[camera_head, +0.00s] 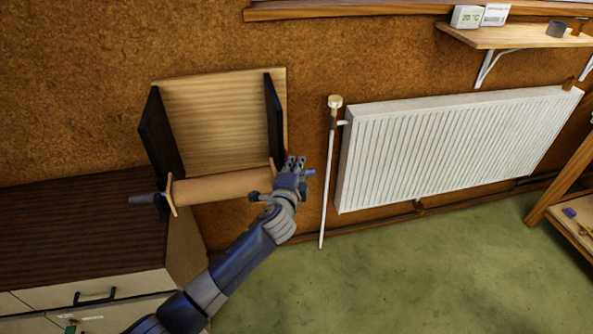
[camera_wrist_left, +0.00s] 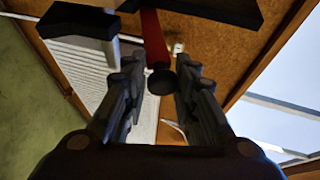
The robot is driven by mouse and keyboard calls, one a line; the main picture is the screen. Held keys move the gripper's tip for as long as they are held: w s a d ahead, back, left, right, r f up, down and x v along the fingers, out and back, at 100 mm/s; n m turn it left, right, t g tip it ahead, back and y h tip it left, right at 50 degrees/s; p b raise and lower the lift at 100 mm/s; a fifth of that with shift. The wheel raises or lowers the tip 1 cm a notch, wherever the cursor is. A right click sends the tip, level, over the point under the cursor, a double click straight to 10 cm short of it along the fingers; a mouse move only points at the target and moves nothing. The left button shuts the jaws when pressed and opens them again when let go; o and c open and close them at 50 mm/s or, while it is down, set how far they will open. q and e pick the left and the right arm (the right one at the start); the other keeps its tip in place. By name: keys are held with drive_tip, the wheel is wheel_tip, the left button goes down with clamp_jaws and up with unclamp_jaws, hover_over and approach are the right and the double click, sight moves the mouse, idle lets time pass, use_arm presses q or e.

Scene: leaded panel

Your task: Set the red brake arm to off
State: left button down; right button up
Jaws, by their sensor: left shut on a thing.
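The red brake arm (camera_wrist_left: 152,38) shows in the left wrist view as a red bar ending in a black round knob (camera_wrist_left: 161,82). My left gripper (camera_wrist_left: 160,84) has its fingers on either side of the knob and is shut on the brake arm. In the head view my left gripper (camera_head: 293,162) is at the right end of the wooden roller unit, by the dark right side plate (camera_head: 273,115). There the gripper hides nearly all of the brake arm. I cannot read any off marking. My right gripper is in neither view.
A brown roller (camera_head: 222,186) spans the unit below a wooden back board (camera_head: 218,110). A white radiator (camera_head: 450,145) with a pale vertical pipe (camera_head: 328,185) stands to the right. A dark-topped cabinet (camera_head: 80,235) is at the lower left. Green floor is clear.

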use_arm(q)
drive_tip(key=shift+w+a+r+p, duration=0.1)
drive_tip(key=shift+w+r+p, duration=0.2)
drive_tip(key=shift+r, duration=0.35)
drive_tip(key=shift+w+a+r+p, duration=0.15)
drive_tip(key=shift+w+r+p, duration=0.1)
drive_tip(key=shift+r, duration=0.45)
drive_tip(key=shift+w+a+r+p, duration=0.1)
drive_tip(key=shift+w+r+p, duration=0.15)
drive_tip(key=shift+r, duration=0.4)
drive_tip(key=shift+w, duration=0.1)
drive_tip(key=c, duration=1.3)
unclamp_jaws()
drive_tip(key=shift+c, duration=0.2)
drive_tip(key=shift+w+f, duration=0.1)
drive_tip(key=shift+f, duration=0.3)
drive_tip(key=shift+s+r, duration=0.1)
drive_tip(key=shift+s, duration=0.6)
drive_tip(key=v, duration=1)
drive_tip(key=shift+s+r, duration=0.2)
drive_tip(key=shift+s, duration=0.05)
